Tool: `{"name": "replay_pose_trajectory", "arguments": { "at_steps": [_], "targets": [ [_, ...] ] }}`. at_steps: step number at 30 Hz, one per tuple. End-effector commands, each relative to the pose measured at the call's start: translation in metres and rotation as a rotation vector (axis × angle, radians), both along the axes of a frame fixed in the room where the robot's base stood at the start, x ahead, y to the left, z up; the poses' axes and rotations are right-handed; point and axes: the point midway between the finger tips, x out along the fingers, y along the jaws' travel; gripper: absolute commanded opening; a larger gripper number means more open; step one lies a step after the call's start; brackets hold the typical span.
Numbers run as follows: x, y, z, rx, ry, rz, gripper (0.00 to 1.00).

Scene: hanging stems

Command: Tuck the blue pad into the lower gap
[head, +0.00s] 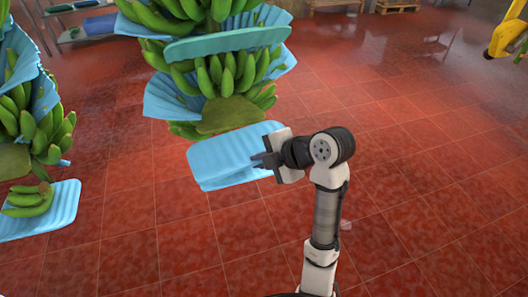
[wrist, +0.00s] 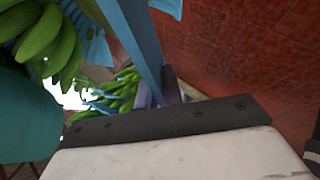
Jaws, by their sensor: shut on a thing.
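The blue pad (head: 228,150) is a light-blue ribbed sheet, roughly level and slightly tilted. It is just below the lowest bananas of the middle hanging stem (head: 232,72). My gripper (head: 262,160) is shut on the pad's right edge. In the wrist view a blue strip (wrist: 140,50) runs down to the fingertips (wrist: 158,92), seen nearly edge-on. The lower gap is hard to make out; a dull green-brown patch (head: 228,114) shows between the low bananas, above the pad.
A second banana stem (head: 28,115) hangs at the left, with a blue pad (head: 45,215) at its bottom. A teal surface (wrist: 25,115) is close at the left of the wrist view. Red tiled floor (head: 430,160) is open at the right. A yellow machine (head: 508,35) stands far right.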

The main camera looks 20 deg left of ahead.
Motion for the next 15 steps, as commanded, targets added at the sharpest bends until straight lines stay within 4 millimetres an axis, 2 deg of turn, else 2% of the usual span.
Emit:
{"name": "replay_pose_trajectory", "arguments": {
  "at_steps": [15],
  "targets": [
    [0.027,0.018,-0.001,0.0,0.001,-0.001,0.0]
  ]
}}
